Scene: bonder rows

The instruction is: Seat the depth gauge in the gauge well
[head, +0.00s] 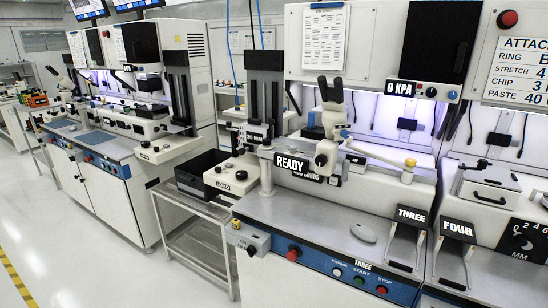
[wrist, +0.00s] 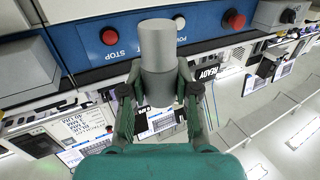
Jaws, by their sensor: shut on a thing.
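In the wrist view my gripper (wrist: 159,78) is shut on a plain grey stepped cylinder (wrist: 157,43), which I take to be the depth gauge. The green fingers grip its lower part from both sides, and its far end sticks out beyond the fingertips. Around it is open air, with a blue control strip behind its far end. My gripper and the gauge do not show in the head view. I cannot make out the gauge well in either view.
The nearest bonder bench (head: 320,232) has a bare grey front deck with a small pale rounded object (head: 363,233) on it. Stands marked THREE (head: 411,215) and FOUR (head: 457,229) are at its right. A black MM panel (head: 522,240) is at far right. A cart (head: 190,215) stands left; the aisle floor is clear.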

